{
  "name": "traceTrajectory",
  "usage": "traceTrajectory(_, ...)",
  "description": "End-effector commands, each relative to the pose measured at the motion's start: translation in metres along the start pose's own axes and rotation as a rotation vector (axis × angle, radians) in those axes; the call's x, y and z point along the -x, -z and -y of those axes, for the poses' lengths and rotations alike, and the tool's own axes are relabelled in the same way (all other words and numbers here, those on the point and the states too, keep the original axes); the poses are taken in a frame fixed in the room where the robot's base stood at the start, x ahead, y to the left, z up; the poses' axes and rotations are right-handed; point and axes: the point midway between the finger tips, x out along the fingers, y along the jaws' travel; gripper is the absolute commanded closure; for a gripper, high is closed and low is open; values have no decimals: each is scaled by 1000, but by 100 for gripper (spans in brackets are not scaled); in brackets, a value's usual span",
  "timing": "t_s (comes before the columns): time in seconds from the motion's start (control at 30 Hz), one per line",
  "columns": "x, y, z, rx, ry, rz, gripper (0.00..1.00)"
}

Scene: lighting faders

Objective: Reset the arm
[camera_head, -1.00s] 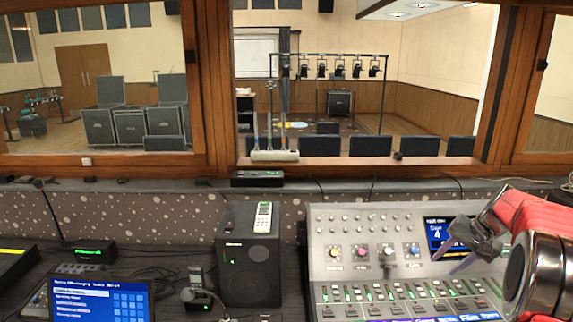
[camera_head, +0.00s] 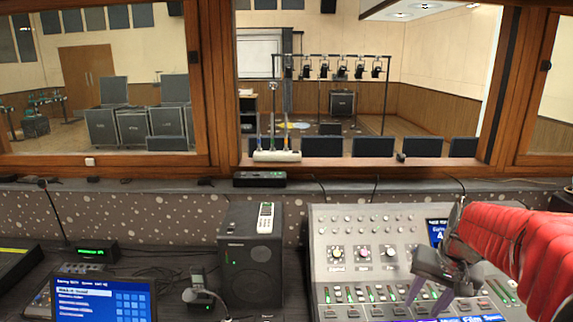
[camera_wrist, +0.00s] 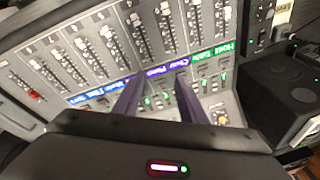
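My gripper (camera_head: 426,299) hangs at the end of my red-sleeved arm over the right part of the grey lighting console (camera_head: 322,250). Its two dark purple fingers point down and stand apart, with nothing visible between them. In the wrist view the fingers of my gripper (camera_wrist: 160,78) are also apart, over the console's coloured label strip (camera_wrist: 125,82) and fader rows. I cannot tell whether the fingertips touch the console. My gripper and arm hide part of the console's screen (camera_head: 436,232), its right-hand knobs and some faders.
A black speaker (camera_head: 250,270) with a white remote (camera_head: 265,217) on top stands left of the console. A window frame (camera_head: 370,172) and ledge run behind the desk.

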Motion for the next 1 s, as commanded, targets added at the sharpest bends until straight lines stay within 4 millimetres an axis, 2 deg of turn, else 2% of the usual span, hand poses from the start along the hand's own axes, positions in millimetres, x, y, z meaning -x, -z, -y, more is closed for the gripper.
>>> traceTrajectory(0.1, 8, -25, 7, 41, -14, -9, 62)
traceTrajectory(0.5, 24, -101, 22, 173, -49, -47, 62)
traceTrajectory(1.0, 37, -183, 32, 335, -60, -122, 62)
